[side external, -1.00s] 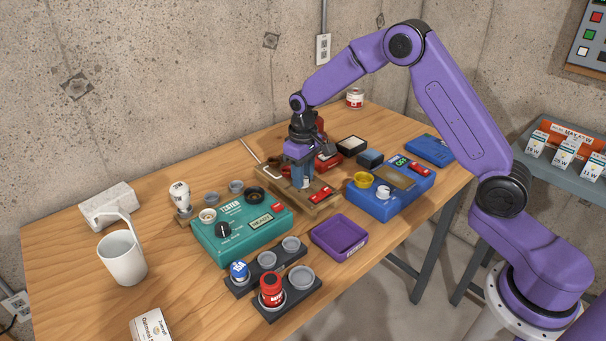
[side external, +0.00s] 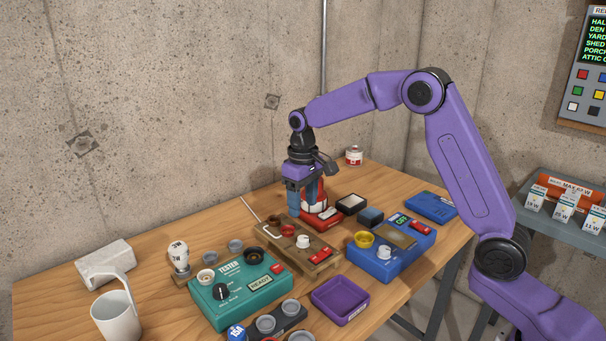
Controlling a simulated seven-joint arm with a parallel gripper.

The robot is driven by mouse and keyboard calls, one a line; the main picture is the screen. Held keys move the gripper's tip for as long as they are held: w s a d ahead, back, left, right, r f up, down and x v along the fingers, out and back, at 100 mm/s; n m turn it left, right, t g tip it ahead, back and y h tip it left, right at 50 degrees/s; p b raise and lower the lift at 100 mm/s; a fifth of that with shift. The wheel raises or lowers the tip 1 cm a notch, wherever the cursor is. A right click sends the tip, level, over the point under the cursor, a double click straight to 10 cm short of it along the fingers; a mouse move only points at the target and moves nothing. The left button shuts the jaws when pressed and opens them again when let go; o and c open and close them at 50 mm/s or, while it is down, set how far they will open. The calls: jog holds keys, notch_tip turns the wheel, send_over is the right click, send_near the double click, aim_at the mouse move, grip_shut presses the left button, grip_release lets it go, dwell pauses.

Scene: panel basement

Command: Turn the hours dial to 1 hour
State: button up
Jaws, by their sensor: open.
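No dial has a label I can read as hours. A wooden stand (side external: 322,262) carries another white knob (side external: 303,241). A teal tester (side external: 240,300) has a black knob (side external: 220,292). My gripper (side external: 303,208) points down with open blue fingers, behind the wooden stand and in front of or beside a red and white device (side external: 320,208). It partly hides that device, and I cannot tell whether it touches it. No knob is between the fingers.
A purple tray (side external: 340,300) lies between the tester and the blue box. A white mug (side external: 116,318), a bulb (side external: 179,256) and a grey block (side external: 105,262) stand at the left. A dark blue box (side external: 431,207) lies at the right. Bare wood lies at the back right.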

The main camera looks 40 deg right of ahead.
notch_tip(320, 180, up, 8)
jog(key=shift+f, duration=0.25)
jog(key=s+a+n, duration=0.2)
jog(key=s+a, duration=0.1)
jog(key=s, duration=0.6)
jog(key=s+a+n, duration=0.3)
jog(key=s+a, duration=0.1)
jog(key=s, duration=0.4)
jog(key=s+d+f+n, duration=0.2)
jog(key=s+d+f, duration=0.1)
jog(key=s, duration=0.7)
jog(key=s+d+f+n, duration=0.3)
jog(key=s, duration=0.8)
jog(key=shift+s+f, duration=0.15)
jog(key=shift+s, duration=0.1)
jog(key=shift+d, duration=0.1)
dwell(0.3)
